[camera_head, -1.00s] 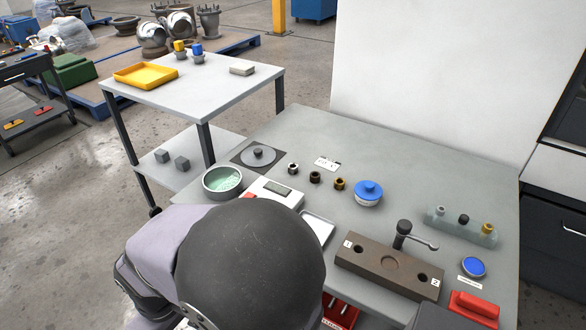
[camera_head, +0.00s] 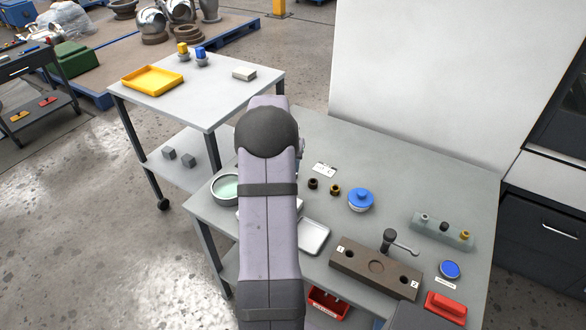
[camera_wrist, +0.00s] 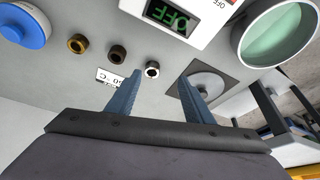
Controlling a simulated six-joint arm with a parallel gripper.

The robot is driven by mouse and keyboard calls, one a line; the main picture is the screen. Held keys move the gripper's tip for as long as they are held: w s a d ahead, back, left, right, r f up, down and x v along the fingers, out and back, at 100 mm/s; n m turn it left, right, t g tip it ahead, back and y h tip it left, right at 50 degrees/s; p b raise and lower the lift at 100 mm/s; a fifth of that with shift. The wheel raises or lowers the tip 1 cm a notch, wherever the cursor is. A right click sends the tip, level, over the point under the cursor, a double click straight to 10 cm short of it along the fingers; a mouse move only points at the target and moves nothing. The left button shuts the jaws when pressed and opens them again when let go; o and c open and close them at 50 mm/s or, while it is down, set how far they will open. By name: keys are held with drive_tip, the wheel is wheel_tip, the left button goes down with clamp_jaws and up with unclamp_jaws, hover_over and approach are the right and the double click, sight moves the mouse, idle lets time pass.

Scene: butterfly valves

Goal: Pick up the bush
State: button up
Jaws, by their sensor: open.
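Three small ring-shaped bushes stand in a row on the grey table. In the wrist view they are a steel bush (camera_wrist: 152,69), a dark bronze bush (camera_wrist: 117,54) and a brass bush (camera_wrist: 77,44). The head view shows the dark bush (camera_head: 313,183) and the brass bush (camera_head: 335,189); my arm hides the steel one. My gripper (camera_wrist: 160,76) is open and empty, its two blue fingers apart. The steel bush appears between the fingertips in the wrist view, beyond them and apart from them. The head view hides my gripper behind my arm.
A scale (camera_wrist: 180,15) and a green-filled bowl (camera_wrist: 279,42) stand near the bushes. A knobbed disc (camera_wrist: 208,84) lies beside the steel bush. A blue-lidded pot (camera_head: 361,200), a brown block with a handle (camera_head: 376,268) and a small rack (camera_head: 443,232) are to the right.

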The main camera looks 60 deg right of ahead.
drive_tip(key=shift+d+f+p, duration=0.3)
drive_tip(key=shift+d+f, duration=0.45)
drive_tip(key=shift+f, duration=0.35)
drive_tip(key=shift+d+f+p, duration=0.25)
drive_tip(key=shift+d+f, duration=0.45)
drive_tip(key=shift+f, duration=0.35)
drive_tip(key=shift+d+f+p, duration=0.3)
drive_tip(key=shift+d+f, duration=0.45)
drive_tip(key=shift+f, duration=0.35)
drive_tip(key=shift+c, duration=0.2)
drive_tip(key=c, duration=1.1)
drive_tip(key=shift+c, duration=0.2)
drive_tip(key=shift+r, duration=0.1)
